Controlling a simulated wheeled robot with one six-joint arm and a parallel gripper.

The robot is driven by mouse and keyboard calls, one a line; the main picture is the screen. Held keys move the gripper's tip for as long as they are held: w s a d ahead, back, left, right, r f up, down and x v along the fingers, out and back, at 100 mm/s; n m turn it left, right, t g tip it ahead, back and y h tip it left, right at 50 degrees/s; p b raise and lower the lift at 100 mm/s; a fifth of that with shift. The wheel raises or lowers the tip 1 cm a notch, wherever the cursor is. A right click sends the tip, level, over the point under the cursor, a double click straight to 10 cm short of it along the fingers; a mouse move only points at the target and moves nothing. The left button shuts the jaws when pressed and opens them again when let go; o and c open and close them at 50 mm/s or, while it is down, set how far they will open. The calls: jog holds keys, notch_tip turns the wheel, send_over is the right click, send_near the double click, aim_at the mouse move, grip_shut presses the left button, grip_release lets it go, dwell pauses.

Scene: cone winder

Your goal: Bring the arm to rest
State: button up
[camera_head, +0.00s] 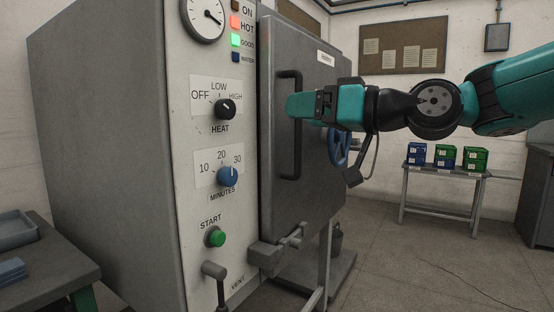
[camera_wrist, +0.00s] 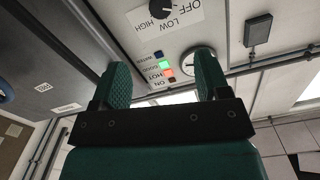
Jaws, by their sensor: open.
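My gripper (camera_head: 300,106) is at the end of my teal arm, in front of the grey machine's door (camera_head: 318,200) near its dark upright handle (camera_head: 291,125). In the wrist view, the two green fingers of my gripper (camera_wrist: 162,82) stand apart with nothing between them. They point toward the machine's control panel (camera_wrist: 135,30). In the head view, I cannot tell whether the gripper touches the handle.
The panel has a black heat knob (camera_head: 226,109), a blue minutes knob (camera_head: 228,176), a green start button (camera_head: 215,237) and a vent lever (camera_head: 215,271). A blue handwheel (camera_head: 339,148) is behind my gripper. A table with bins (camera_head: 446,172) stands at the back right. Floor between is clear.

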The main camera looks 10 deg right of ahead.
jog(key=s+a+f+g+h, duration=0.2)
jog(key=s+f+g+h, duration=0.35)
jog(key=s+f, duration=0.8)
jog(key=s+d+f+g+h, duration=0.4)
jog(key=s+d+f+g, duration=0.1)
jog(key=s+f, duration=0.6)
notch_tip(320, 180, up, 19)
jog(key=d+m+p, duration=0.1)
jog(key=p, duration=1.9)
jog(key=shift+s, duration=0.45)
jog(key=shift+g, duration=0.25)
